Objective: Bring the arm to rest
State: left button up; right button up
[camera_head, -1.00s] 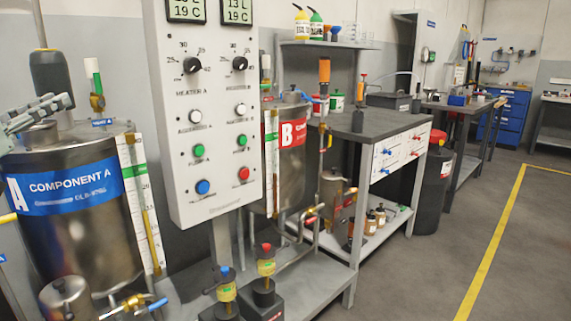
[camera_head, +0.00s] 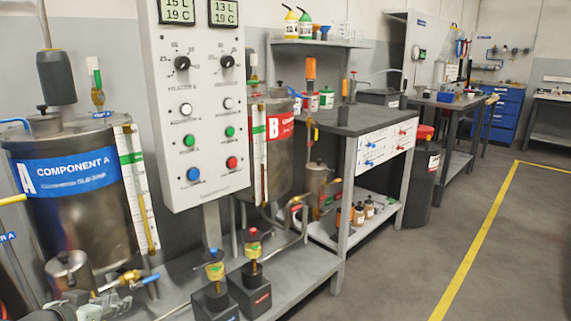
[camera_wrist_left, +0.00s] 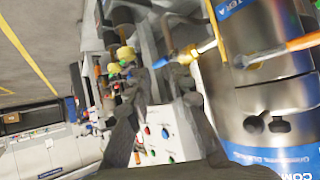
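My left gripper (camera_head: 88,304) is low at the left edge of the head view, in front of the small metal pot and near the brass valve with a blue handle. It is partly cut off by the bottom edge. In the left wrist view, its two dark fingers (camera_wrist_left: 160,100) stand apart with nothing between them; the panel shows behind the gap. My right gripper is not in view.
The Component A tank (camera_head: 85,215) and the small pot (camera_head: 70,272) are close by. The control panel (camera_head: 200,110) stands right of them, above a grey bench with two valves (camera_head: 216,270). Open floor (camera_head: 410,270) lies at the right.

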pick_arm(q)
jog(key=s+d+f+g, duration=0.2)
jog(key=s+d+f, duration=0.2)
jog(key=s+f, duration=0.3)
jog(key=s+d+f+m+g, duration=0.1)
jog(key=s+d+f+g, duration=0.2)
jog(key=s+d+f, duration=0.2)
jog(key=s+d+f+g, duration=0.3)
jog(key=s+d+f, duration=0.2)
jog(key=s+f, duration=0.5)
notch_tip(320, 180, down, 2)
jog(key=shift+d+f+y, duration=0.1)
jog(key=shift+d+y, duration=0.1)
jog(key=shift+y, duration=0.2)
